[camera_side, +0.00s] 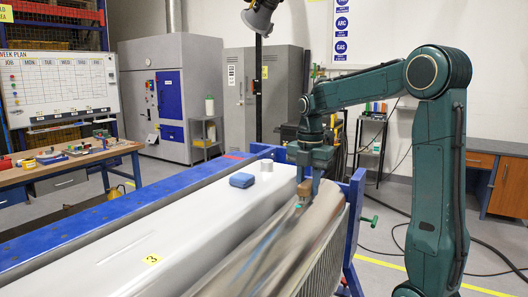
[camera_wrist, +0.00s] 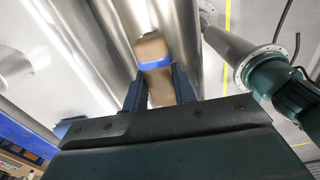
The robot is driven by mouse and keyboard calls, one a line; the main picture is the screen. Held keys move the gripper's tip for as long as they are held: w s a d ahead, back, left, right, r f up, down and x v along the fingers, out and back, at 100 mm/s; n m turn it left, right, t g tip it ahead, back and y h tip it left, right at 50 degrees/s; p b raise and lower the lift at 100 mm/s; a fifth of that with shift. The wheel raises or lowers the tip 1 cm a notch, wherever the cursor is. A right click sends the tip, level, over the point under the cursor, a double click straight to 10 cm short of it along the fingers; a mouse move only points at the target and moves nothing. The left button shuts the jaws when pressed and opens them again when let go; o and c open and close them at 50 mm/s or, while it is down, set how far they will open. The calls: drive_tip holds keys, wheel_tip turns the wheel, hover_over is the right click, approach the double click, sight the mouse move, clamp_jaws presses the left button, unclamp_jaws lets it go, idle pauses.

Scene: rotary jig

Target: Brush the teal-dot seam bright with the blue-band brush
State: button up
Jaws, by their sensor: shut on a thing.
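My gripper (camera_side: 308,172) is over the near, shiny metal part of the jig (camera_side: 322,215). It is shut on the blue-band brush (camera_side: 304,188), which points down at the metal. In the wrist view the brush (camera_wrist: 152,50) has a tan wooden body with a blue band and sits between my two fingers (camera_wrist: 160,88). The brush end is close to the metal; I cannot tell whether it touches. A small teal spot (camera_side: 298,206) shows just below the brush. A darker streak runs along the metal from there toward the lower left. The seam itself is not clear.
Blue rails (camera_side: 110,212) border the jig. A workbench (camera_side: 75,158) with small items stands at the left.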

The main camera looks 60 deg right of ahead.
sight(299, 205)
drive_tip(key=shift+a, duration=2.8)
drive_tip(key=shift+d, duration=4.95)
drive_tip(key=shift+d+r, duration=0.15)
drive_tip(key=shift+r, duration=3.95)
